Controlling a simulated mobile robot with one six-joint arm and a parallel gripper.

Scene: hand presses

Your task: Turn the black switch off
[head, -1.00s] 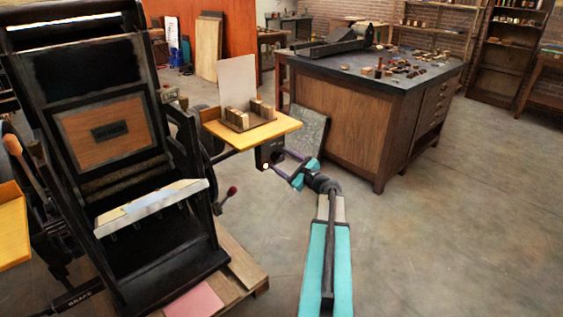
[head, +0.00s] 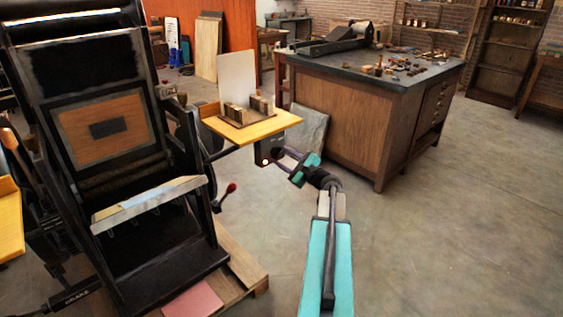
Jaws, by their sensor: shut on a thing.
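The black switch (head: 264,152) is a small dark box below the front edge of the yellow wooden side board, right of the large press. A small pale dot shows low on its front. My gripper (head: 279,155) reaches it from the lower right, at the end of my teal arm. The fingers are shut on the switch at its right side. The fingertips and the part they hold are small and partly hidden, so I cannot tell the switch's position.
The yellow side board (head: 260,130) above holds small blocks and a white sheet. The black hand press (head: 125,160) fills the left, with a red-knobbed lever (head: 231,187) near my gripper. A wooden cabinet (head: 345,125) stands behind. The floor at right is clear.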

